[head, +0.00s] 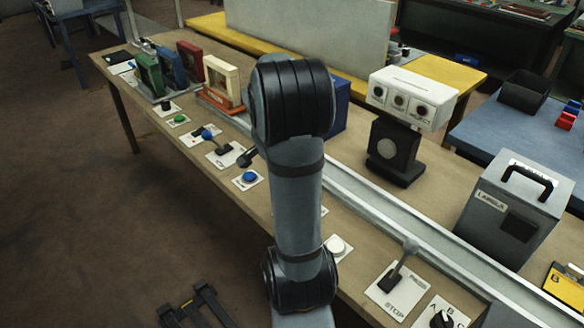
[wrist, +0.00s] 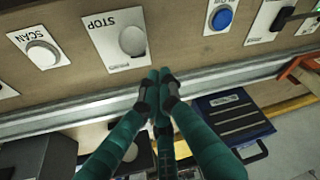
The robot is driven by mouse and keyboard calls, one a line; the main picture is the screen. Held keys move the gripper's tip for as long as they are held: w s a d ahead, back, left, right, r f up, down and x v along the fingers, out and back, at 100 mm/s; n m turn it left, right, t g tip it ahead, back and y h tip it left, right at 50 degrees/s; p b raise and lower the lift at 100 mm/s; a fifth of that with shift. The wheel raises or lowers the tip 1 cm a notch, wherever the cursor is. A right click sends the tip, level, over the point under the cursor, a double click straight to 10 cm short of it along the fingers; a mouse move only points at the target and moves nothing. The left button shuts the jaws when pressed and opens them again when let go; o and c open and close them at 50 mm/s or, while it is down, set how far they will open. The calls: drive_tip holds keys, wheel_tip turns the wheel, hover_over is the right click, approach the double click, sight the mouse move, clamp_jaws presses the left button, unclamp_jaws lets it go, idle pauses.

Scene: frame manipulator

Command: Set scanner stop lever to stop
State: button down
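In the wrist view, the scanner stop lever shows nearly end-on as a pale round knob (wrist: 132,40) over a white plate (wrist: 97,32) marked STOP, upside down in this view. My gripper (wrist: 159,78) has dark teal fingers. Its fingertips are together with nothing seen between them, just beside the plate's edge and apart from the knob in the picture. The height gap is hard to tell. In the head view, my arm hides the gripper and most of this lever. A white SCAN button (wrist: 42,52) sits beside the plate; it also shows in the head view (head: 337,245).
A blue button (wrist: 222,18) lies on the other side of the plate. Another lever (head: 398,268) with a STOP plate stands farther right in the head view. A metal rail (head: 430,250) runs along the bench. A blue case (wrist: 228,116) and a LABELS box (head: 512,208) stand beyond it.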

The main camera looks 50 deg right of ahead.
drive_tip(key=shift+r, duration=0.55)
drive_tip(key=shift+p, duration=0.3)
drive_tip(key=a+r+p, duration=0.1)
drive_tip(key=a+r, duration=0.4)
drive_tip(key=r, duration=0.2)
drive_tip(key=shift+w+r, duration=0.4)
drive_tip(key=d+f+b, duration=0.1)
drive_tip(key=d+f, duration=0.4)
drive_tip(key=f, duration=0.3)
drive_tip(key=shift+s, duration=0.35)
